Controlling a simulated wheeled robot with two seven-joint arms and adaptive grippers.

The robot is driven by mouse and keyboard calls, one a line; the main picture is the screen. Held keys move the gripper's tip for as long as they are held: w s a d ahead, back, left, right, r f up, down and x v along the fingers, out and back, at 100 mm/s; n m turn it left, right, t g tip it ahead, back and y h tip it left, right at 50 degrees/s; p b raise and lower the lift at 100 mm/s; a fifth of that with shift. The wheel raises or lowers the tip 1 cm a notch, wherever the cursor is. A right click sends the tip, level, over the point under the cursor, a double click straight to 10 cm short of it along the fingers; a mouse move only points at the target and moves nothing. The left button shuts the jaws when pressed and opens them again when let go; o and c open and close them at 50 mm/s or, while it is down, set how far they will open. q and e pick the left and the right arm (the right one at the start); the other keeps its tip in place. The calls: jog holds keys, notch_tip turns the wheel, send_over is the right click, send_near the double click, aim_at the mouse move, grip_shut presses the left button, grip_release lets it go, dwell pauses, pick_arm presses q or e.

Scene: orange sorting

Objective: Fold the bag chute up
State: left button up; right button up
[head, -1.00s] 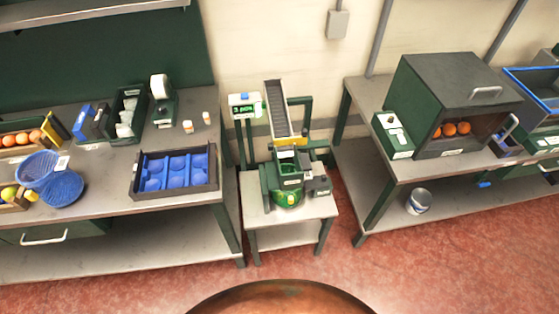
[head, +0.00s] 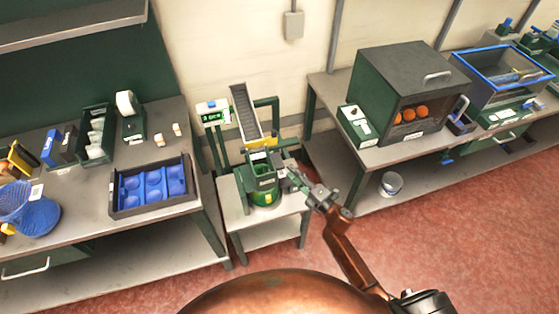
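A green machine (head: 262,185) stands on a small grey table between two benches. A dark ribbed chute (head: 245,112) with a yellow lower end slopes down into its top from the back. I take this to be the bag chute, but cannot be sure. A green and yellow round part sits low at the machine's front. My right gripper (head: 294,178) is at the machine's right side, below the chute's lower end, close to or touching a small dark part there. Its fingertips are too small to tell whether they are open. My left gripper is out of view.
A small display (head: 212,112) stands left of the chute. The left bench holds a blue-celled tray (head: 152,187) and a blue basket (head: 30,212). The right bench holds a dark green box (head: 400,75) with oranges. A white bucket (head: 390,184) is below it. Red floor lies open in front.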

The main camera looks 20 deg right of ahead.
aim_at(272, 155)
jog(key=x, duration=0.8)
jog(key=shift+s+a+r, duration=0.1)
jog(key=shift+a+r, duration=0.25)
jog(key=shift+r, duration=0.05)
jog(key=shift+c, duration=0.2)
grip_shut()
